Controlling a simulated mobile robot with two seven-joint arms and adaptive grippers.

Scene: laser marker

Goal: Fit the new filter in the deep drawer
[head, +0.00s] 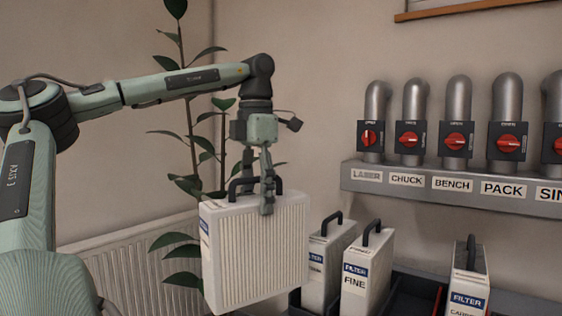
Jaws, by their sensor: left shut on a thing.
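A large white pleated filter (258,252) with a black handle hangs upright from my left gripper (267,200). The gripper is shut on it at the top, by the handle. A blue label shows on its left side, too oblique to read. To the right stand a filter (326,262) with a partly hidden label, a filter labelled FINE (364,272), and another filter (468,277) whose lower label is cut off. A dark open compartment (408,296) shows between the last two; I cannot tell whether it is the deep drawer. My right gripper is not in view.
A grey shelf (437,196) labelled LASER, CHUCK, BENCH and PACK carries several metal pipes with red rotary switches (456,140). A plant (196,140) stands behind my left arm. A white radiator (140,268) is along the left wall.

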